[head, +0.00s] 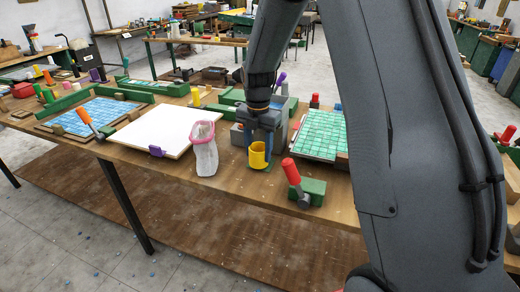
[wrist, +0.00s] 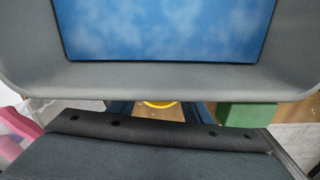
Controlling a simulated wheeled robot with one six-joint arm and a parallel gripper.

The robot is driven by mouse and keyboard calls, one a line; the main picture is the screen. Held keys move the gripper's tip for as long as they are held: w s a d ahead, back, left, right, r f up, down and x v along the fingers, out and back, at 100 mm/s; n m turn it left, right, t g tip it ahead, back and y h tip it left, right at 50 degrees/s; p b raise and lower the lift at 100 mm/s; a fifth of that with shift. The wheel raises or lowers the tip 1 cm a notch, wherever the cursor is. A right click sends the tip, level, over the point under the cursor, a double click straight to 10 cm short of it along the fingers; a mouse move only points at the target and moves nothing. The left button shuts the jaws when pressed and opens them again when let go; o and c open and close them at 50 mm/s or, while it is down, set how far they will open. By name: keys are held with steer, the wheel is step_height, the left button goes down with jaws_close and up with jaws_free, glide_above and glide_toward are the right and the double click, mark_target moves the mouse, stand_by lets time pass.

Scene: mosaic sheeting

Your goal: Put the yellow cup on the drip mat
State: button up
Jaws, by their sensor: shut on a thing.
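The yellow cup (head: 258,158) is upright at the front middle of the wooden bench in the head view. My gripper (head: 262,146) points down and is shut on the cup, with its blue fingers at the cup's sides. In the wrist view only a yellow strip of the cup's rim (wrist: 160,104) shows between the fingers; the gripper body hides the rest. A thin greenish patch shows under the cup; I cannot tell whether it is the drip mat, or whether the cup touches it.
A clear bag with a pink rim (head: 204,148) stands left of the cup. A red-handled tool (head: 291,172) and green block (head: 313,190) are to the right. A white board (head: 160,128), blue tile sheet (head: 95,115) and green tile sheet (head: 320,133) lie on the bench (head: 235,184).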

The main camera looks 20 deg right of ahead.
steer(key=shift+w+d, duration=0.6)
steer(key=shift+w, duration=0.15)
steer(key=shift+f+p, duration=0.6)
steer(key=shift+f, duration=0.15)
steer(key=shift+f, duration=0.15)
steer(key=o, duration=1.1)
steer(key=shift+c, duration=0.2)
steer(key=shift+w, duration=0.1)
steer(key=shift+r, duration=0.55)
step_height(320, 180, up, 11)
steer(key=b, duration=0.3)
steer(key=shift+r+b, duration=0.15)
steer(key=shift+b, duration=0.15)
